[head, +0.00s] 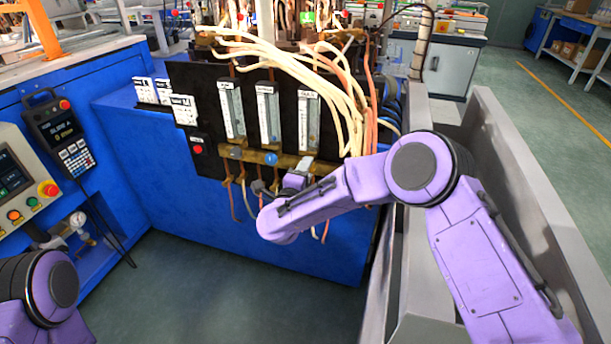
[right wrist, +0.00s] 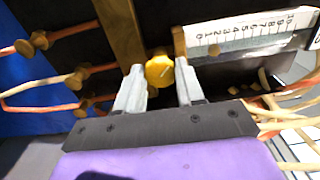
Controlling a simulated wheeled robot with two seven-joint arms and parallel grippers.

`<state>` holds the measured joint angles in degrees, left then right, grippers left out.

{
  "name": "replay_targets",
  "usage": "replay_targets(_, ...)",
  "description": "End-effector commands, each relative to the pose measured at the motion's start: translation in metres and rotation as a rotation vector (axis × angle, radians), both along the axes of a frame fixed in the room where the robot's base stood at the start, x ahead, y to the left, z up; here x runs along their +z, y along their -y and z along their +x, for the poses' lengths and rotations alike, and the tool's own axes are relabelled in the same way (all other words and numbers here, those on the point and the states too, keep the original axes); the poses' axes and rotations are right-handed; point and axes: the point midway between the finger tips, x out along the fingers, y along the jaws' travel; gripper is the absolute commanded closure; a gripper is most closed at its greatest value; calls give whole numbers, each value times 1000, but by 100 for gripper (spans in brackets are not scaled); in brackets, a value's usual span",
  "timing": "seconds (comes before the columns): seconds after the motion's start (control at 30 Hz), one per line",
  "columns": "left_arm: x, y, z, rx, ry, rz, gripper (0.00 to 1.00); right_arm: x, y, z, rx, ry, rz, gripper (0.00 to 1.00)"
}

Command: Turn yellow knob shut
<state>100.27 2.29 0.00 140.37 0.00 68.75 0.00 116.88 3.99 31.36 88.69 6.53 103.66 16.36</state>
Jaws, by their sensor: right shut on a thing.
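The yellow knob (right wrist: 159,70) shows in the right wrist view, at the lower end of a flow meter with a numbered scale (right wrist: 250,32). My right gripper (right wrist: 158,84) has one finger on each side of it and is shut on it. In the head view my right gripper (head: 297,178) is at the lower right of the black panel (head: 205,95), below the rightmost flow meter (head: 308,122). The yellow knob is hidden there by my gripper and arm. My left gripper is outside the view; only part of my left arm shows at lower left.
A blue knob (head: 271,158) and a grey knob (head: 235,152) sit left of my right gripper on the brass bar. A red button (head: 197,149) is further left. Pale hoses (head: 335,85) hang over the panel's upper right. Copper pipes run below the bar.

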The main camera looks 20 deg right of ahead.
Motion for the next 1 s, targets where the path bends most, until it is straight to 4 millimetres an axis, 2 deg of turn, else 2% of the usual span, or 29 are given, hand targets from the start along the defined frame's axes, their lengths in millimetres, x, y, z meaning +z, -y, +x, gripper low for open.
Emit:
replay_targets(0.33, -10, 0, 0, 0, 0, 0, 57, -2, -1, -1, 1, 70, 109, 93)
replay_targets(0.87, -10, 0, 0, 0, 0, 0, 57, -2, -1, -1, 0, 81, 127, 93)
replay_targets(0.9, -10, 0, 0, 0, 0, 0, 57, -2, -1, -1, 0, 80, 126, 53)
replay_targets(0.93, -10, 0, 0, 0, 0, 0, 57, -2, -1, -1, 0, 80, 126, 43)
replay_targets(0.97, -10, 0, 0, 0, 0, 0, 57, -2, -1, -1, 0, 81, 127, 37)
replay_targets(1.0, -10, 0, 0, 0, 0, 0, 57, -1, -1, -1, 0, 81, 126, 37)
